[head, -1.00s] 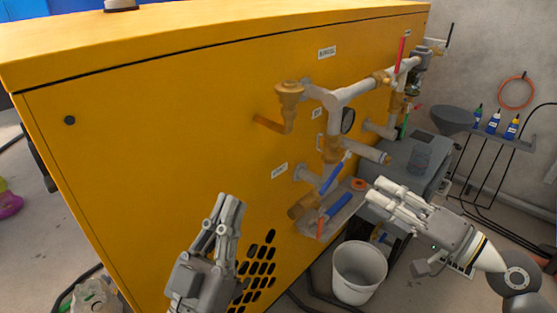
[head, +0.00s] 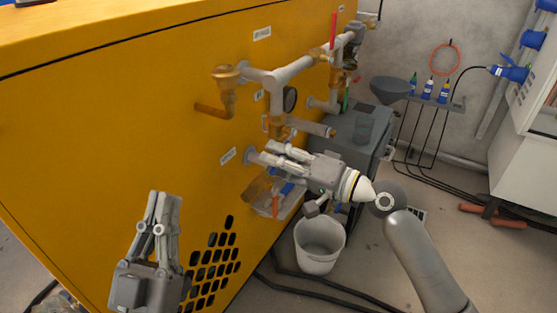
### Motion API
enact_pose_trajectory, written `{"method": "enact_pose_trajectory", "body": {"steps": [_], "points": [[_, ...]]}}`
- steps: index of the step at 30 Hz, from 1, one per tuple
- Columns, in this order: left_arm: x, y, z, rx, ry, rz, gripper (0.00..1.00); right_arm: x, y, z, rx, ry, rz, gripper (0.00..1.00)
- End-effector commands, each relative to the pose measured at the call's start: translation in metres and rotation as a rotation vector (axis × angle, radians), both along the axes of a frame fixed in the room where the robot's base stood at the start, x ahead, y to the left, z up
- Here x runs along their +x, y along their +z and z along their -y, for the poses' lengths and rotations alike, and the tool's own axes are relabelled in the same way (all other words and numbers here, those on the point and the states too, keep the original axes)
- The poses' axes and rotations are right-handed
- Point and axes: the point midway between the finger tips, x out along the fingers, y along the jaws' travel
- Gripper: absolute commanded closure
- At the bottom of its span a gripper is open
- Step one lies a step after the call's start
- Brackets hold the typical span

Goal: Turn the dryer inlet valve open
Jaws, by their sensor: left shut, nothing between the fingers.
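The yellow machine (head: 110,130) carries pipework with several valves. The labels are too small to read, so I cannot tell which is the dryer inlet valve. A red lever (head: 333,30) stands upright on the far upper pipe. A blue lever (head: 287,188) lies low on the machine front, partly hidden behind my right gripper. My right gripper (head: 266,152) reaches in from the right, with its fingertips in front of the lower pipe stub; contact and finger gap are unclear. My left gripper (head: 167,196) is shut and empty, pointing up in front of the machine's lower left.
A white bucket (head: 320,246) stands on the floor below the pipes. A grey unit (head: 357,140) sits behind my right gripper. A rack with small bottles (head: 427,88) and a grey funnel (head: 389,89) are at the back wall. Dark hoses (head: 320,288) cross the floor.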

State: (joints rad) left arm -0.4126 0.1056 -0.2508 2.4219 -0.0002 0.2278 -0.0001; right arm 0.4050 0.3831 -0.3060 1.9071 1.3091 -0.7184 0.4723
Motion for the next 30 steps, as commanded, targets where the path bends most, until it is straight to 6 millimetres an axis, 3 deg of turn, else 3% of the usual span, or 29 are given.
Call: {"method": "enact_pose_trajectory", "body": {"steps": [7,16,30], "points": [[-0.0003,0.0005,0.0000,-0.001,0.000,0.003,1.00,0.0006,0.0001,-0.0004,0.000,0.000,0.000,0.63],[-0.0002,0.0003,-0.0001,-0.001,0.000,0.002,1.00,0.0005,0.0001,-0.0001,0.000,-0.001,0.001,1.00],[-0.0033,0.0021,-0.0005,-0.008,0.000,0.026,1.00,0.0009,-0.0017,0.0003,-0.008,-0.001,0.010,1.00]]}}
